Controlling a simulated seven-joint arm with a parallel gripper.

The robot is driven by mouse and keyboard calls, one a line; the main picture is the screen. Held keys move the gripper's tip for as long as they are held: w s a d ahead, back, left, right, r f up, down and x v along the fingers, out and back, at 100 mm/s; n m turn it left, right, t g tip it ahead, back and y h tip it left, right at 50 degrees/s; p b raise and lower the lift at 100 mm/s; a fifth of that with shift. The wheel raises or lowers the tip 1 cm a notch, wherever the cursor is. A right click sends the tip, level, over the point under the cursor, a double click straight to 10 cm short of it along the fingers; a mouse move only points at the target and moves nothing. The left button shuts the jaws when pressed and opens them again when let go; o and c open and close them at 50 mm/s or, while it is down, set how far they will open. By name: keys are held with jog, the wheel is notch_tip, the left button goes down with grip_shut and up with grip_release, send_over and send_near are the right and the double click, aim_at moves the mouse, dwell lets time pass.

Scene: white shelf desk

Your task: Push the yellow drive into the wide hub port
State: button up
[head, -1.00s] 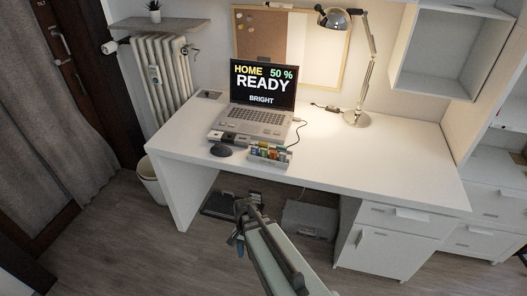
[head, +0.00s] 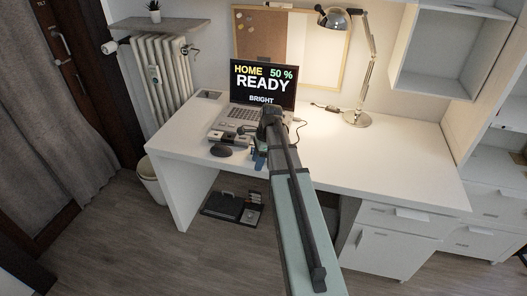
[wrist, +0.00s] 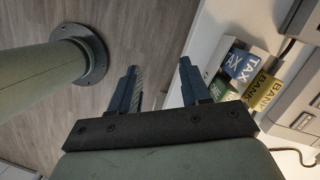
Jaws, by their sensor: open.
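My gripper (wrist: 160,72) is open and empty in the wrist view, its two dark blue fingers apart over the floor beside the desk edge. In the head view the gripper (head: 259,160) is at the desk's front edge, partly hidden by my arm. A yellow drive marked BANK (wrist: 262,92) stands in a holder right of the fingers, apart from them, beside a blue drive marked TAX (wrist: 239,66). In the head view my arm covers the drives. A grey box, apparently the hub (head: 221,138), lies in front of the laptop; its ports are too small to tell apart.
The laptop (head: 263,86) reads HOME 50 %, READY, BRIGHT. A dark mouse (head: 221,151) lies near the front edge. A lamp (head: 357,118) stands at the back. The white desk (head: 390,160) is clear on the right.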

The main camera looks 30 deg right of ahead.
jog(key=w+d+r+m+t, duration=0.1)
jog(key=w+d+r+m, duration=0.2)
jog(key=d+r, duration=0.3)
jog(key=w+d+r+m+t, duration=0.2)
jog(key=w+d+r+m, duration=0.1)
jog(key=d+r, duration=0.3)
jog(key=x, duration=0.8)
jog(key=shift+s+f, duration=0.25)
jog(key=shift+f, duration=0.2)
jog(key=shift+x, duration=2.6)
jog(key=shift+w+a+r, duration=0.1)
jog(key=shift+w+a, duration=0.05)
jog(key=shift+w, duration=0.05)
jog(key=shift+c, duration=0.4)
grip_shut()
